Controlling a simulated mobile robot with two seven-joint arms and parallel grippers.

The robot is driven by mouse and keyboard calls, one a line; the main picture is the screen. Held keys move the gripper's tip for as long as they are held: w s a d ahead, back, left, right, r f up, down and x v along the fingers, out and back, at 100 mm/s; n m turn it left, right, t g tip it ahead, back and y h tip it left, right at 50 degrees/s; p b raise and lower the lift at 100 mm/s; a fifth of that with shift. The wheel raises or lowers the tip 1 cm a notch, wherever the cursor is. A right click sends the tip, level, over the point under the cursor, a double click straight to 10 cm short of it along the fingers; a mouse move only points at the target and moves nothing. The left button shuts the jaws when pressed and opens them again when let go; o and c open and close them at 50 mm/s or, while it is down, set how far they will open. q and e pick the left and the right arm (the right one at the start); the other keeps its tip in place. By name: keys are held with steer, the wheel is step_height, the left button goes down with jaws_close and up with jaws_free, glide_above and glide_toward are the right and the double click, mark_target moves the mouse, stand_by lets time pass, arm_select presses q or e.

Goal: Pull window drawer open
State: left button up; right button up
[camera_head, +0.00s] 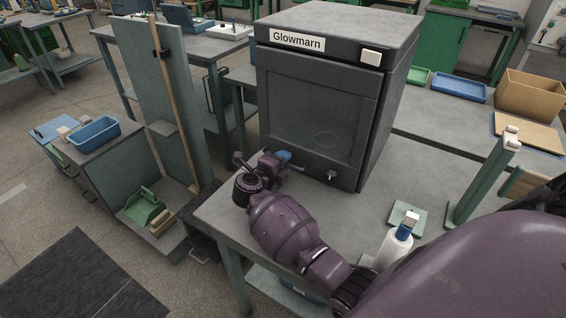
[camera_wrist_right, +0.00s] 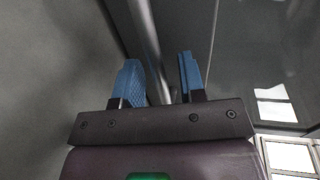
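The dark grey cabinet labelled "Glowmarn" (camera_head: 395,125) stands on a grey table. Its front window panel (camera_head: 318,122) looks flush with the housing. My right gripper (camera_head: 285,157) is at the lower left of that front, its blue fingertips close to the panel's bottom edge. In the right wrist view the two blue fingers (camera_wrist_right: 160,80) are apart, with a metal bar (camera_wrist_right: 147,40) passing between them. The bar is close to the left finger, with a gap to the right one; contact is unclear. In the head view my gripper hides much of the handle area. My left gripper is not in view.
A green post (camera_head: 480,180) rises at the right. A blue tray (camera_head: 458,88) and a cardboard box (camera_head: 530,95) lie behind.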

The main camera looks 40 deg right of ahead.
steer(key=shift+w+d, duration=0.1)
steer(key=shift+d, duration=0.1)
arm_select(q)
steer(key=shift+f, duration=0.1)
arm_select(e)
jaws_close()
